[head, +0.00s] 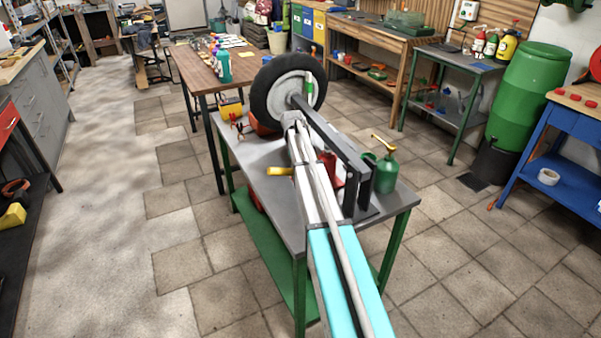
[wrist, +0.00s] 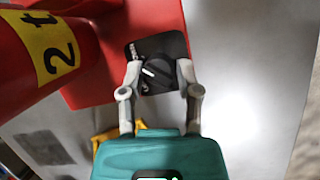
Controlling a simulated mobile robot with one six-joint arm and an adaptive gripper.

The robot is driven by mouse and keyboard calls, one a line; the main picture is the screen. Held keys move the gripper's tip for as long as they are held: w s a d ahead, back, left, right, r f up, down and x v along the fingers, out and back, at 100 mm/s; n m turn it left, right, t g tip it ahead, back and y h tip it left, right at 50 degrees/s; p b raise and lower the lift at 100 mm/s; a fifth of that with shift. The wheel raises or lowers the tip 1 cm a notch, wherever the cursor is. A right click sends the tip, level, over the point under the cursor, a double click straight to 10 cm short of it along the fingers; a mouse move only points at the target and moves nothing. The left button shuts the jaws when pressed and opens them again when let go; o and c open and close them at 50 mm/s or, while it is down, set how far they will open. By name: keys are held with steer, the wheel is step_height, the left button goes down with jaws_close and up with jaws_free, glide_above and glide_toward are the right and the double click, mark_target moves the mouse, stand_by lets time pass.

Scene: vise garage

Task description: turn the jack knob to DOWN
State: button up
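The red jack (wrist: 95,75) carries a yellow label reading "2 t" and fills the upper left of the wrist view. In the head view a bit of red (head: 328,168) shows on the grey bench, mostly behind my arm. The black round jack knob (wrist: 157,74) has a white pointer line tilted to the upper left. It sits on a dark plate whose small white lettering I cannot read. My gripper (wrist: 159,72) is open, one grey fingertip on each side of the knob. Whether the fingertips touch it is unclear. My gripper is hidden in the head view.
The grey bench top (head: 245,150) with green legs carries a wheel (head: 288,92) and a green oil can (head: 385,170). A yellow part (wrist: 105,138) lies left of my gripper in the wrist view. The tiled floor (head: 190,240) at left is clear.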

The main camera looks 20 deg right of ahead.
steer(key=shift+o, duration=1.4)
steer(key=shift+n, duration=0.5)
